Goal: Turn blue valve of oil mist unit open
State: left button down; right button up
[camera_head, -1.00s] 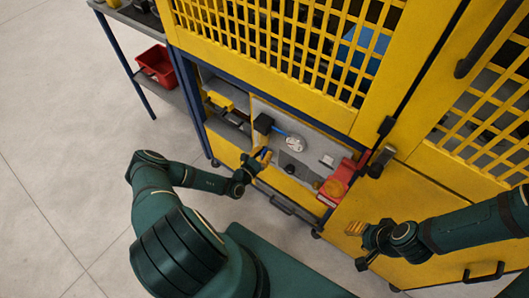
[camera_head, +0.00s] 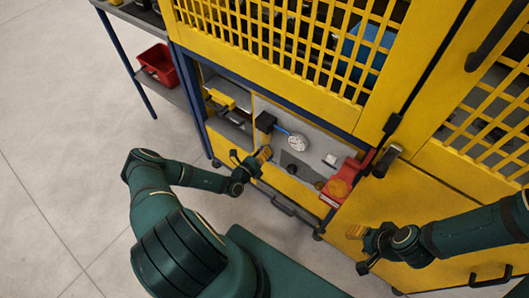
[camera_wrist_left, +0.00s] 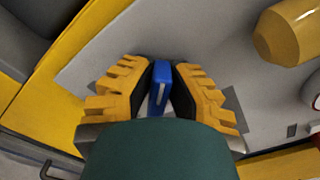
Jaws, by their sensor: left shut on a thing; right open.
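The blue valve handle (camera_wrist_left: 160,88) shows in the left wrist view as a narrow upright blue piece. It sits between the yellow-ribbed fingers of my left gripper (camera_wrist_left: 160,68), which is shut on it. My right gripper (camera_head: 357,248) is open and empty in front of the lower yellow door, to the right.
The compartment holds a white round gauge (camera_head: 297,142), a black block (camera_head: 265,121) and a red part (camera_head: 342,183). A brass-coloured cylinder (camera_wrist_left: 290,32) is near my left gripper. A red bin (camera_head: 158,64) stands on the shelf at left. The floor at left is clear.

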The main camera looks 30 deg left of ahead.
pick_arm(q)
jog(key=n, duration=0.1)
jog(key=n+b, duration=0.1)
jog(key=n, duration=0.2)
jog(key=shift+a+f+n+b, duration=0.15)
jog(key=shift+f+n+b, duration=0.1)
jog(key=shift+n+b, duration=0.05)
jog(key=shift+f+n+b, duration=0.2)
jog(key=shift+n+b, duration=0.5)
jog(key=shift+n, duration=1.2)
jog(key=c, duration=0.9)
grip_release()
jog(key=shift+w, duration=0.1)
jog(key=shift+c, duration=0.2)
jog(key=s+a, duration=0.1)
jog(key=s, duration=1.1)
